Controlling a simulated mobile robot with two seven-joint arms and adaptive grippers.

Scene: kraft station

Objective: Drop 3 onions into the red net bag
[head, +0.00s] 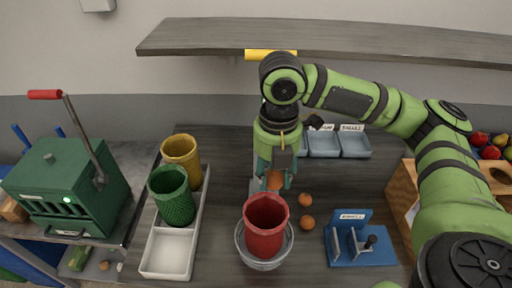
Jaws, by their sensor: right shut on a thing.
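The red net bag (265,228) stands upright and open-topped in a clear round bowl (262,264) at the front middle of the table. My right gripper (275,183) points down just behind the bag. It is shut on an orange-brown onion (274,180), partly hidden between its fingers. One loose onion (305,200) lies on the table to the right of the gripper. Another onion (307,222) lies in front of it, right of the bag. The inside bottom of the bag is too dark to tell. My left gripper is not in view.
A white tray (164,254) on the left holds a green net bag (172,197) and a yellow one (182,160). A blue stand (361,250) is at the right. Blue-grey bins (354,145) stand behind. A green press (68,186) is at far left. A shelf (350,40) hangs above.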

